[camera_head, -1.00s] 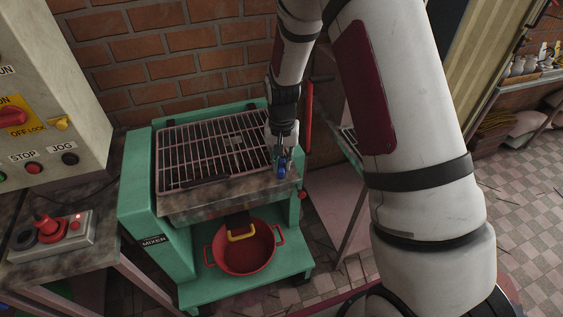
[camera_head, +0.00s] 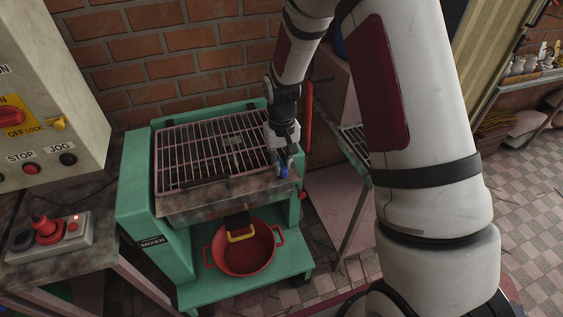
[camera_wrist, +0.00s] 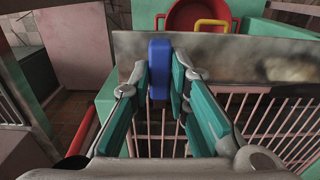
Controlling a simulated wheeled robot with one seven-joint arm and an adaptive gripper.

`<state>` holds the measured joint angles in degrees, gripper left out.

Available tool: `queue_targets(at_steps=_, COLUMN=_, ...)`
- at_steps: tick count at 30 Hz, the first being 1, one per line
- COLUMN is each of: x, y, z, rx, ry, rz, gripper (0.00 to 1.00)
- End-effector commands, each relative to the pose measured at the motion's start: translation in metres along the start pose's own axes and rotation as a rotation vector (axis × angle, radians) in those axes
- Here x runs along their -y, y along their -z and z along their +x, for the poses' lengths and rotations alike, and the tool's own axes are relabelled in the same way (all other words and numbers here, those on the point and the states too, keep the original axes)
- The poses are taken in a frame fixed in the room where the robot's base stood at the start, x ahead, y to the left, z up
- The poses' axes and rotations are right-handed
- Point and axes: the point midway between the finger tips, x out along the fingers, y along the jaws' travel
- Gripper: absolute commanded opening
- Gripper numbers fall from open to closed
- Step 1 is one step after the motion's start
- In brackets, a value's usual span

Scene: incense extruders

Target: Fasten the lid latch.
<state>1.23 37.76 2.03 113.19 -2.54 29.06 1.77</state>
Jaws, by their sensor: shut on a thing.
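The lid is a pinkish metal grid (camera_head: 212,150) lying flat over the top of the green mixer (camera_head: 140,180). The blue latch (camera_head: 283,171) sits at the front right corner of the mixer's top. It also shows in the wrist view (camera_wrist: 160,68), upright against the stained metal front edge. My gripper (camera_head: 281,163) is over that corner, and in the wrist view (camera_wrist: 161,82) its two fingers are shut on the blue latch, one on each side. The fingers hide the latch's lower part and I cannot tell how it meets the lid.
A red pot (camera_head: 246,250) stands on the mixer's lower shelf beneath a yellow handle (camera_head: 242,237). A control cabinet (camera_head: 45,95) and a small red-button box (camera_head: 50,238) stand at the left. A red lever (camera_head: 308,115) rises just right of my gripper. A brick wall is behind.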

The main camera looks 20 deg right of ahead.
Motion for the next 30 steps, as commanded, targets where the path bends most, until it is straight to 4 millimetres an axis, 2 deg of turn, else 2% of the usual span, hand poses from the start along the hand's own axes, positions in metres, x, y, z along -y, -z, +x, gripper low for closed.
queue_targets(at_steps=6, x=0.0, y=0.0, z=0.0, rx=-0.001, ry=-0.001, rz=-0.003, gripper=0.0)
queue_targets(at_steps=7, x=0.0, y=0.0, z=0.0, rx=-0.001, ry=-0.001, rz=-0.003, gripper=0.19)
queue_targets(at_steps=9, x=0.0, y=0.0, z=0.0, rx=-0.001, ry=-0.001, rz=-0.003, gripper=0.35)
queue_targets(at_steps=10, x=0.0, y=0.0, z=0.0, rx=-0.001, ry=-0.001, rz=-0.003, gripper=0.37)
queue_targets(at_steps=21, x=0.0, y=0.001, z=-0.005, rx=-0.002, ry=0.0, rz=-0.001, gripper=0.37)
queue_targets(at_steps=25, x=0.0, y=0.001, z=-0.021, rx=-0.004, ry=-0.001, rz=-0.001, gripper=0.37)
queue_targets(at_steps=30, x=0.0, y=0.002, z=-0.056, rx=-0.006, ry=-0.001, rz=-0.002, gripper=0.37)
